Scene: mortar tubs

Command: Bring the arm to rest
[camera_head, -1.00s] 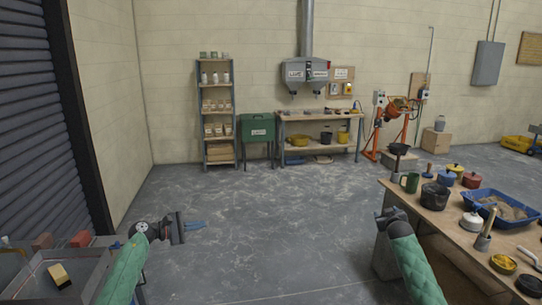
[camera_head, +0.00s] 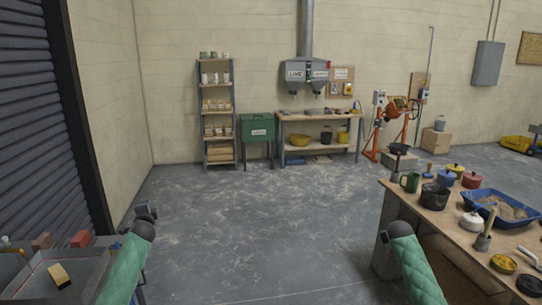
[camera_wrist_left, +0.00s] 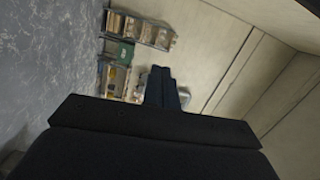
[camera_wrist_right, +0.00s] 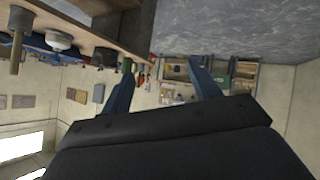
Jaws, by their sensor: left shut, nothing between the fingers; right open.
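My left arm (camera_head: 125,268) comes in from the lower left in the head view, over the floor beside the grey tray. My right arm (camera_head: 418,268) is at the lower right, beside the left edge of the workbench. In the right wrist view my right gripper (camera_wrist_right: 163,64) is open and empty, its two blue fingers apart.
The wooden workbench (camera_head: 440,218) at right carries a green mug (camera_head: 409,182), a black bucket (camera_head: 434,196), a blue tray (camera_head: 481,198) and several pots. A grey metal tray (camera_head: 85,290) is at lower left. The middle floor (camera_head: 265,225) is clear.

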